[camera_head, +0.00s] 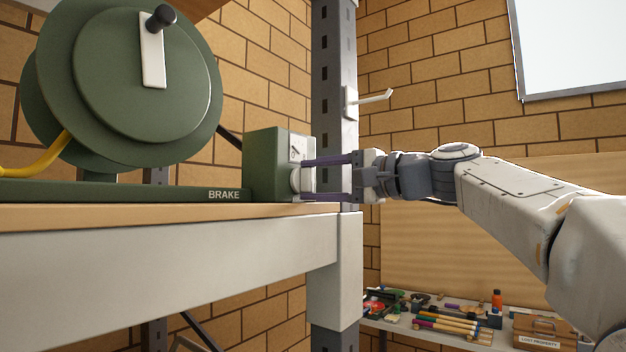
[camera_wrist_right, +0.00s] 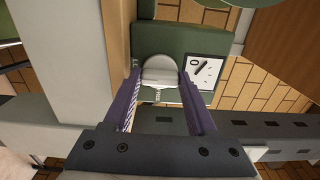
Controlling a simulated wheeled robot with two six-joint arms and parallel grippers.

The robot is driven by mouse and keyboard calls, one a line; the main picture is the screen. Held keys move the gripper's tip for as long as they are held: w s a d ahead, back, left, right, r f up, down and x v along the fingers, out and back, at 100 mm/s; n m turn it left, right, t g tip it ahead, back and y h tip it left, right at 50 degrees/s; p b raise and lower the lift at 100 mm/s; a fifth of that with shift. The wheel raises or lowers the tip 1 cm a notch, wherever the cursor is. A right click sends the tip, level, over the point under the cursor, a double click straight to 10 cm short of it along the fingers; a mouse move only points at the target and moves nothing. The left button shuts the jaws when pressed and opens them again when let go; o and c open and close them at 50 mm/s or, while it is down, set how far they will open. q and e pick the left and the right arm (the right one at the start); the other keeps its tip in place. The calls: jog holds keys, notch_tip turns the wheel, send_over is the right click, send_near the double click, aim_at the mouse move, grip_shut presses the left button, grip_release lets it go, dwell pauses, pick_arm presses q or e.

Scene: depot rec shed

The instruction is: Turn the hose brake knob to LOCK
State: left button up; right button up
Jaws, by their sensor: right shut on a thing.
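The hose brake is a green box (camera_head: 265,164) on the end of the reel's base, which is lettered BRAKE. Its pale grey, rounded knob (camera_head: 301,180) sticks out of the box's right face; the knob also shows in the right wrist view (camera_wrist_right: 159,70). My right gripper (camera_head: 311,179) has its purple fingers on either side of the knob, shut on it. A white label plate (camera_wrist_right: 205,70) with black marks is beside the knob; I cannot read LOCK on it. The knob's exact setting is unclear. My left gripper is not in view.
The green hose reel (camera_head: 145,75) with a crank stands left on the wood-topped shelf (camera_head: 160,218). A grey upright post (camera_head: 335,60) with a white hook (camera_head: 375,97) is close behind my gripper. A lower shelf holds tools and a lost property box (camera_head: 545,332).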

jog(key=shift+w+d, duration=0.1)
jog(key=shift+d, duration=0.05)
jog(key=o, duration=1.4)
jog(key=shift+c, duration=0.2)
jog(key=shift+f, duration=0.1)
jog(key=shift+f, duration=0.1)
